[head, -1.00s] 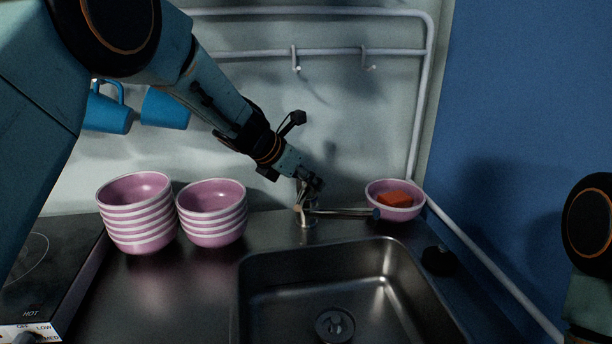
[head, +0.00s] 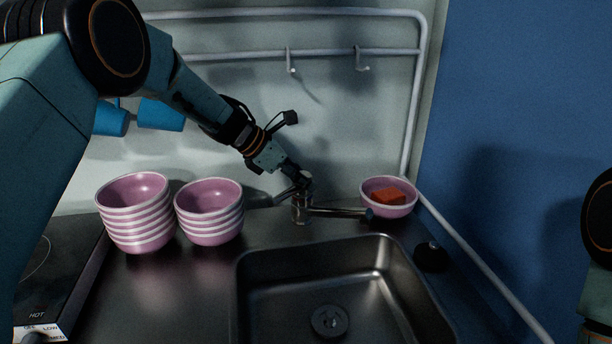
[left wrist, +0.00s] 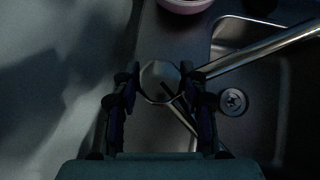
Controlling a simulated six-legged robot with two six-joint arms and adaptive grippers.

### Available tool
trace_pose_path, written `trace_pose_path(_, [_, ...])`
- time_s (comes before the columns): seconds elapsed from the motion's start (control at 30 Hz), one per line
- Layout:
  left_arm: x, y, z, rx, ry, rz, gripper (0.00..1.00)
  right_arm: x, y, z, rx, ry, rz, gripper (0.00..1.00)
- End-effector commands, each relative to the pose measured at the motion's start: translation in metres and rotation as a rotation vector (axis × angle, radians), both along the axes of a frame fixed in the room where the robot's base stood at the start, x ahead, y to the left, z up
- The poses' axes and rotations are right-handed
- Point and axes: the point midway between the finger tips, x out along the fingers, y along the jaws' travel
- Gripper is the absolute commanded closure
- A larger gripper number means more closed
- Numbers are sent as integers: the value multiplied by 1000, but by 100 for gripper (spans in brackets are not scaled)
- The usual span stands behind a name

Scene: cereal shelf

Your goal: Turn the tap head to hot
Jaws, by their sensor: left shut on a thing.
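The metal tap (head: 302,212) stands behind the sink, its spout (head: 338,212) pointing right. My left gripper (head: 300,182) is at the top of the tap, shut on the tap head. In the left wrist view the round tap head (left wrist: 160,80) sits between the two fingers (left wrist: 160,92), with the spout (left wrist: 262,50) running to the upper right. A thin lever (head: 284,194) shows to the left of the tap in the head view. The fingers partly cover the tap head there. My right gripper is out of view.
The sink basin (head: 262,255) lies in front of the tap. Two stacks of pink bowls (head: 138,225) (head: 208,225) stand left. A pink bowl (head: 375,209) with an orange sponge (head: 388,196) is right of the tap. A black knob (head: 431,257) is at the sink's right.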

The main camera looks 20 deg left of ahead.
Motion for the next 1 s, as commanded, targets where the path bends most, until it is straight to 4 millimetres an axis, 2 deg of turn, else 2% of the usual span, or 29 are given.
trace_pose_path(0.03, [3,0,6,-2,-11,-1,100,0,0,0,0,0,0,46])
trace_pose_path(0.43, [2,2,6,-3,-12,1,100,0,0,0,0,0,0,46])
trace_pose_path(0.47, [2,2,6,-2,-11,1,56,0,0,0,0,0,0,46])
trace_pose_path(0.73, [1,0,3,-1,-6,-3,33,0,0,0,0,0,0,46])
trace_pose_path(1.0, [0,0,2,-1,-2,-3,33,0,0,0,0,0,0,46])
